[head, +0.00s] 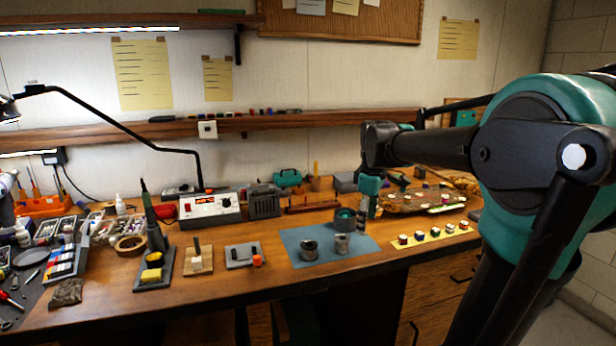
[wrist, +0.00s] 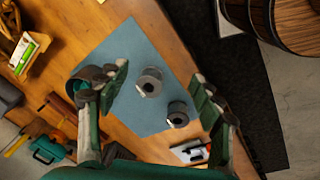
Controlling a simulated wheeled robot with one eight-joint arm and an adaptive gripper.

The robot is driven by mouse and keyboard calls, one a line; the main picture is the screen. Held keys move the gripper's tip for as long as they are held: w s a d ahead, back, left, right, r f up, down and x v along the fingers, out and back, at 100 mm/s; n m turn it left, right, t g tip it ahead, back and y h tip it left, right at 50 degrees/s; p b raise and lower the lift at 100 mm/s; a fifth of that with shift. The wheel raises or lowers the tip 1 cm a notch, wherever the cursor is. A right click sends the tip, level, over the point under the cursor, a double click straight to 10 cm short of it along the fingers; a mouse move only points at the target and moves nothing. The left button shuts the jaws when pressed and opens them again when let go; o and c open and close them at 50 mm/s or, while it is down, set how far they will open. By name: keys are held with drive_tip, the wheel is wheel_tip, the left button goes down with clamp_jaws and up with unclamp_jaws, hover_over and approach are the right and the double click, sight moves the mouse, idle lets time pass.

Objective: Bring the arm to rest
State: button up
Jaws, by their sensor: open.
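My arm comes in from the right in the head view, and my gripper (head: 362,218) hangs down above the right part of the blue mat. In the wrist view my gripper (wrist: 168,88) has its two green-and-grey fingers spread wide with nothing held between them. Two small grey metal cylinders stand on the mat in the gap between the fingers in that view: one (wrist: 149,82) nearer the middle and one (wrist: 178,114) lower right. In the head view they are the left cylinder (head: 309,250) and the right cylinder (head: 342,244).
The blue mat (head: 297,236) lies on the wooden bench (head: 205,291). A yellow strip (head: 412,243) with several small blocks lies to its right. A power supply (head: 210,209), soldering stand (head: 155,275) and black desk lamp (head: 118,123) are to the left. A shelf (head: 330,118) runs behind.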

drive_tip(key=s+d+f+m+t, duration=0.2)
drive_tip(key=s+f+m, duration=1)
drive_tip(key=s+f, duration=0.5)
wheel_tip(320, 180, down, 4)
drive_tip(key=shift+s+d+f+t, duration=0.2)
drive_tip(key=shift+s+d+t, duration=0.1)
drive_tip(key=shift+s+t, duration=0.1)
